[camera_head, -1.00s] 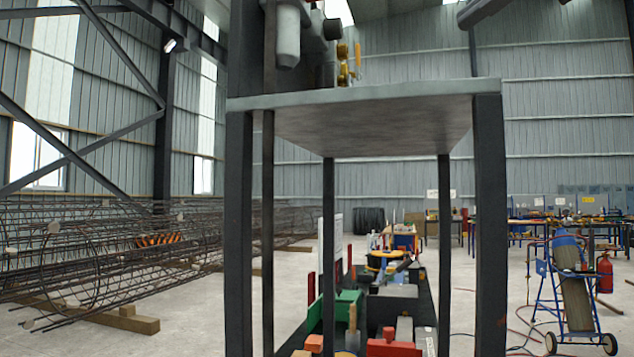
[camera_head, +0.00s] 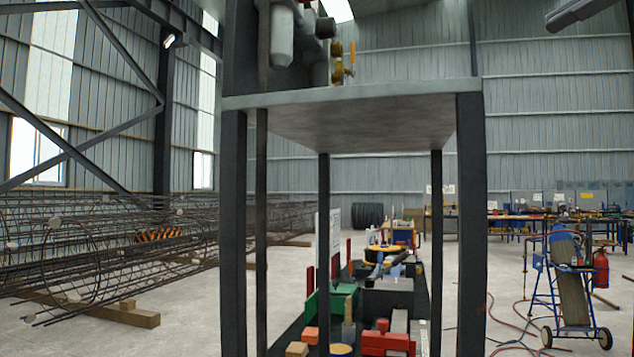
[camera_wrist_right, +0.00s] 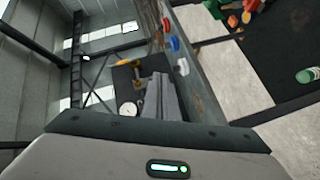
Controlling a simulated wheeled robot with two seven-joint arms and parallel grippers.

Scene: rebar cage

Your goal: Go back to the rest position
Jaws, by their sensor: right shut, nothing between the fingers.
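My right gripper (camera_head: 553,27) shows as a dark grey shape at the top right edge of the head view, high up and apart from everything around it. In the right wrist view its grey fingers (camera_wrist_right: 163,98) lie together with nothing between them. My left gripper is in neither view. The metal stand (camera_head: 350,97) with dark legs fills the middle of the head view, to the left of my right gripper. Pipework with a yellow valve (camera_head: 337,62) sits on its top.
Tools and coloured parts crowd a dark surface (camera_head: 435,300) behind the stand's legs. Rebar cages (camera_head: 110,240) lie at left. A blue trolley (camera_head: 570,285) with a red extinguisher (camera_head: 600,268) stands at right. The wrist view shows a panel with coloured knobs (camera_wrist_right: 173,43).

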